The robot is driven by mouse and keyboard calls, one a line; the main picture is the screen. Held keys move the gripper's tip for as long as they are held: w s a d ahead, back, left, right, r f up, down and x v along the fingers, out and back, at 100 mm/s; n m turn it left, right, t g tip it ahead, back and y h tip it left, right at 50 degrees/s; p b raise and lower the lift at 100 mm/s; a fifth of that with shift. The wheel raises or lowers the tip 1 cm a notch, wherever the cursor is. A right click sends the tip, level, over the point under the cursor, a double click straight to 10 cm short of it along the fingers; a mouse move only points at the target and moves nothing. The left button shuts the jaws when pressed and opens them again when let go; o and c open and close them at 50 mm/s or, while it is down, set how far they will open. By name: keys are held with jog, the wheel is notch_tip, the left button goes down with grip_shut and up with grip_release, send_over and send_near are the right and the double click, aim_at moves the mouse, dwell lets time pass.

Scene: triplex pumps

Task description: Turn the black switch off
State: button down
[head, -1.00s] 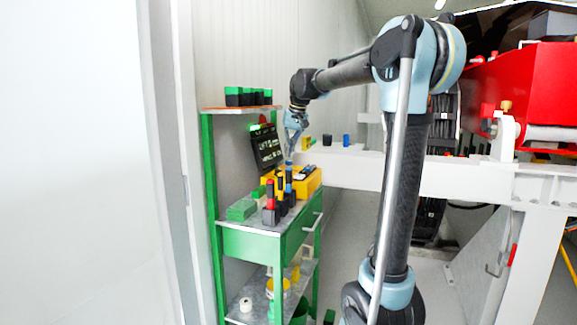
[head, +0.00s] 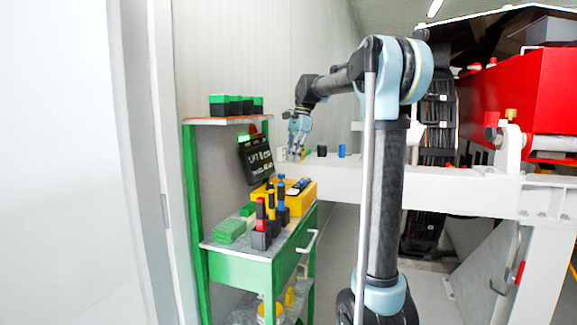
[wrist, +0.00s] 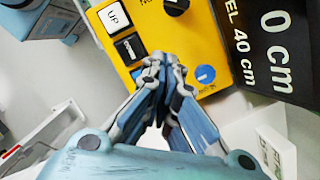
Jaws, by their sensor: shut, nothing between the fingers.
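The yellow control box (wrist: 190,85) fills the upper middle of the wrist view. It carries a white switch marked UP (wrist: 115,17) and, beside it, the black switch (wrist: 129,47), square with a dark frame. A blue knob (wrist: 205,74) sits to the right. My gripper (wrist: 160,63) is shut and empty, its fingertips at the box just right of and below the black switch. I cannot tell whether they touch it. In the head view my gripper (head: 297,155) hangs above the yellow box (head: 306,193) on the green cart; the black switch cannot be made out there.
A black display with white text (wrist: 268,45) stands beside the box. The green cart (head: 240,270) holds upright tools in dark holders (head: 262,238) and green blocks (head: 229,231). A white beam (head: 410,185) runs behind, with small dark and blue items on it.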

aim_at(288, 187)
jog(key=x, duration=0.8)
jog(key=shift+w+d+f, duration=0.1)
jog(key=shift+d+f, duration=0.05)
jog(key=shift+f, duration=0.3)
jog(key=shift+s+a+r, duration=0.15)
jog(key=shift+s+a, duration=0.55)
jog(key=shift+a, duration=0.25)
jog(key=shift+s+a, duration=0.4)
jog(key=shift+a, duration=0.3)
jog(key=shift+a, duration=0.1)
